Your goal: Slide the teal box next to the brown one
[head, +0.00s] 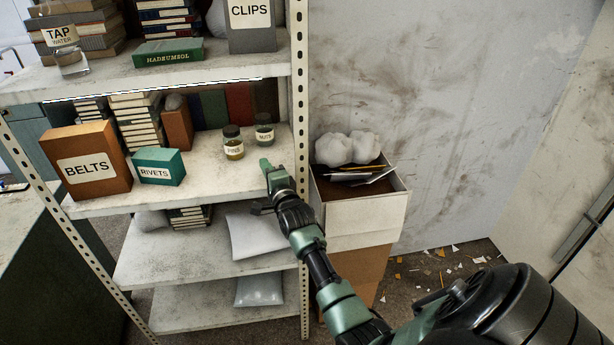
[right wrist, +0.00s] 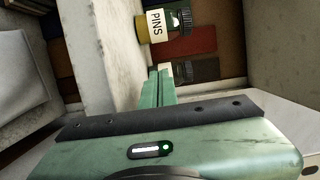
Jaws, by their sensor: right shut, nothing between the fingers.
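The teal box labelled RIVETS (head: 160,167) stands upright on the middle shelf (head: 215,181) in the head view. The brown box labelled BELTS (head: 87,160) stands directly to its left. Their facing sides look very close, and I cannot tell whether they touch. My right gripper (head: 266,166) is shut and empty at the right end of this shelf, well to the right of the teal box. Its closed fingers also show in the right wrist view (right wrist: 157,88). Neither box shows in the right wrist view. My left gripper is not in view.
A PINS jar (head: 233,143) and a NUTS jar (head: 264,129) stand behind my right gripper. Books and a brown box stand further back. A shelf post (head: 300,90) is at the right. The shelf front between teal box and gripper is clear.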

